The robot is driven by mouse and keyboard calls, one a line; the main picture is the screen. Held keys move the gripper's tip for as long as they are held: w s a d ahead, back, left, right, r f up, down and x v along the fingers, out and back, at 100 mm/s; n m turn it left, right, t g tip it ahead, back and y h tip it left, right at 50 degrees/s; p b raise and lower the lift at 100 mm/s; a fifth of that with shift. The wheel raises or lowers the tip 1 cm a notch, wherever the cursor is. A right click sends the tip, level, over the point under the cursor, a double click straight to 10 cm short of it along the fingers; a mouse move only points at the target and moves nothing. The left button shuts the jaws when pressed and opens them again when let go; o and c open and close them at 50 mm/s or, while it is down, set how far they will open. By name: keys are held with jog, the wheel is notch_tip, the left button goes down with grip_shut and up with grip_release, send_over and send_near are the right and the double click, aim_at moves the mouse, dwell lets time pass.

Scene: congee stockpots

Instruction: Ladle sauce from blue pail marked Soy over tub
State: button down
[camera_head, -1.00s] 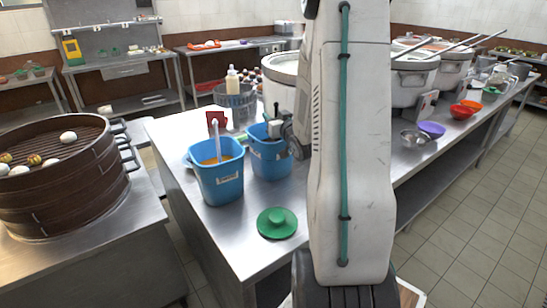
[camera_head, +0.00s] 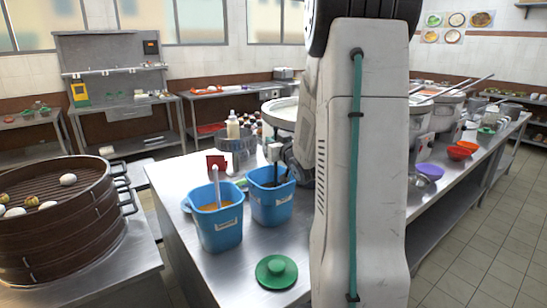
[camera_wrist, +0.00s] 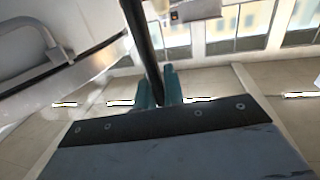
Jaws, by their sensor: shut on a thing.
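Two blue pails stand on the steel counter. The left pail (camera_head: 218,231) holds orange-brown sauce and a pale-handled ladle (camera_head: 216,185). The right pail (camera_head: 271,208) stands beside it, with something dark at its opening. Both have white labels too small to read. My gripper (camera_head: 274,153) is above the right pail, partly hidden by my arm. In the wrist view my gripper's teal fingers (camera_wrist: 158,88) are shut on a dark rod-like handle (camera_wrist: 144,42); its lower end is not clear. I cannot tell which vessel is the tub.
A green lid (camera_head: 276,271) lies on the counter in front of the pails. A grey basket (camera_head: 237,154) with bottles and a red block (camera_head: 216,161) stand behind. A brown steamer (camera_head: 60,225) is at left. Bowls (camera_head: 459,152) and large pots are at right.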

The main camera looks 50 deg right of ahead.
notch_tip(320, 180, up, 14)
jog(key=shift+r, duration=0.15)
dwell(0.6)
